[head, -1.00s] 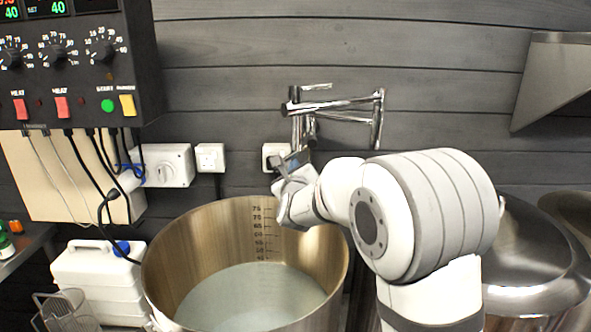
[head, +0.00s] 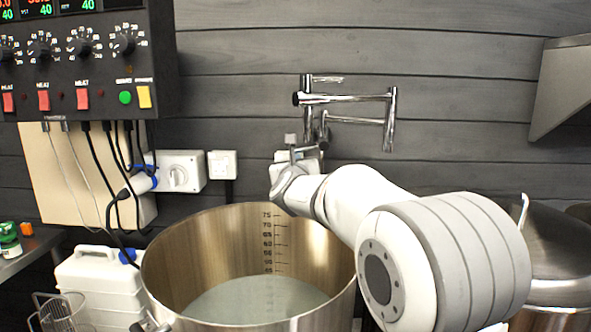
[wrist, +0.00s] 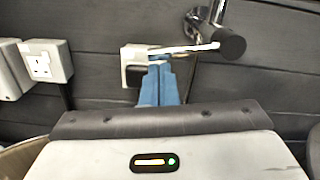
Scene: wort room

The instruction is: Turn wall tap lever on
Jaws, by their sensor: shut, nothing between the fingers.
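The chrome wall tap (head: 345,98) is mounted on the dark plank wall, with a jointed spout folded out to the right. In the wrist view, a thin bright lever (wrist: 185,49) runs left from the tap's dark round end (wrist: 232,45). My gripper (wrist: 160,64) has its blue fingers closed together with nothing between them. The fingertips overlap the lever's left part in the wrist view; I cannot tell whether they touch it. In the head view, my gripper (head: 291,150) is just below and left of the tap's lower end, and the lever is hard to make out.
A large steel pot (head: 185,250) holding pale liquid stands below the tap. A control panel (head: 85,75) hangs at left above cables and wall sockets (head: 222,165). A white jerrycan (head: 95,275) stands lower left. A lidded steel vessel (head: 565,260) is at right.

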